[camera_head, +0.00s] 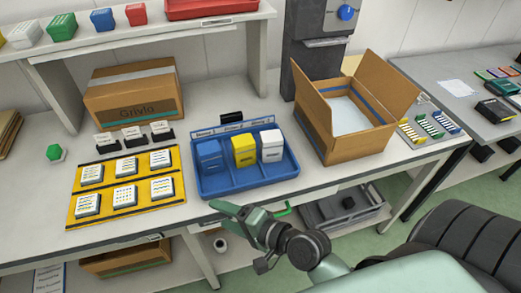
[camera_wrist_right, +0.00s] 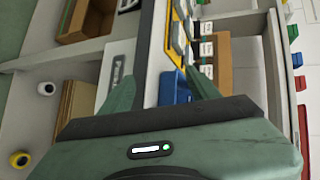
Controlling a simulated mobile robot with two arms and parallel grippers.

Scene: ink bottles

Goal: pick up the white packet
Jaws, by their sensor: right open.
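The white packet (camera_head: 272,147) stands upright in the right compartment of the blue tray (camera_head: 245,184), on the bench. A yellow packet (camera_head: 244,151) stands in the middle compartment and a blue packet (camera_head: 209,156) in the left one. My right gripper (camera_head: 217,213) is open and empty at the bench's front edge, below and left of the white packet and apart from it. Its open fingers also show in the right wrist view (camera_wrist_right: 160,90), where part of the blue tray (camera_wrist_right: 175,88) is seen; I cannot make out the white packet there. My left gripper is not in view.
Left of the tray, a yellow mat (camera_head: 116,205) holds several small white boxes. An open cardboard box (camera_head: 358,145) stands right of the tray. A closed carton (camera_head: 134,97) and a raised shelf (camera_head: 150,32) are behind. A narrow strip of bench is clear before the tray.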

